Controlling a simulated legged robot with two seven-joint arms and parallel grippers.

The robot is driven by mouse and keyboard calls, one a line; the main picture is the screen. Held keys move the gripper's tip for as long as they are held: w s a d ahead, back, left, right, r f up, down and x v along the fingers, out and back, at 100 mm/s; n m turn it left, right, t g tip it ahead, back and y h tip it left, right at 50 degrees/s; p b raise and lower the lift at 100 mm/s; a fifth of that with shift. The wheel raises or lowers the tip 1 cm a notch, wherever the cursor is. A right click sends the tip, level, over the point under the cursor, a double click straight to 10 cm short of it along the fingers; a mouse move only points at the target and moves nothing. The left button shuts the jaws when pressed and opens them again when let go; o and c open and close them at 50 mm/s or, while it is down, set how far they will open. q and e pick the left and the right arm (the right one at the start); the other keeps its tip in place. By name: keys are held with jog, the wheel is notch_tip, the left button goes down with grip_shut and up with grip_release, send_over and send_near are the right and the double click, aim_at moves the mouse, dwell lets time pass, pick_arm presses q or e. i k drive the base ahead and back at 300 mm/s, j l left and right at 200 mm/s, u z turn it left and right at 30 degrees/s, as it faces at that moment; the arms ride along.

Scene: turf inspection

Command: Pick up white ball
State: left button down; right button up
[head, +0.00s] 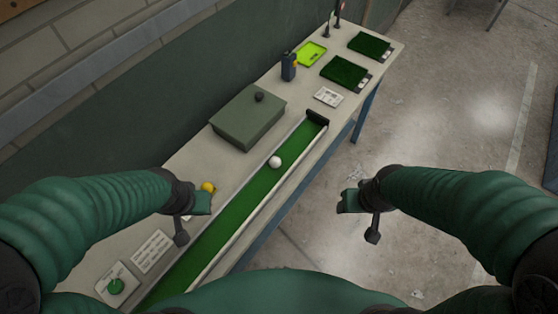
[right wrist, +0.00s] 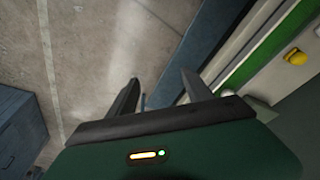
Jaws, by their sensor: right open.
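The white ball (head: 275,162) rests on the green turf strip (head: 243,200) of a long narrow trough on the table, toward its far end. My left gripper (head: 190,222) is over the near part of the table, left of the trough and short of the ball. Its jaw opening is not clear. My right gripper (head: 358,218) is off the table, to the right of the ball and over the floor. In the right wrist view its fingers (right wrist: 160,92) are spread with nothing between them.
A green box (head: 248,117) with a dark knob stands left of the trough. Open floor (head: 440,120) lies right of the table.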

aim_at(274, 162)
jog(key=u, duration=0.4)
jog(key=l+u, duration=0.1)
jog(key=u, duration=0.3)
jog(key=l+u, duration=0.1)
jog(key=u, duration=0.35)
jog(key=l+u, duration=0.1)
jog(key=u, duration=0.7)
jog(key=k+l+u, duration=0.1)
jog(key=l+u, duration=0.2)
jog(key=k+l+u, duration=0.15)
jog(key=l+u, duration=0.2)
jog(key=l, duration=0.15)
jog(key=k+l+u, duration=0.4)
jog(key=l+u, duration=0.25)
jog(key=k+l, duration=0.6)
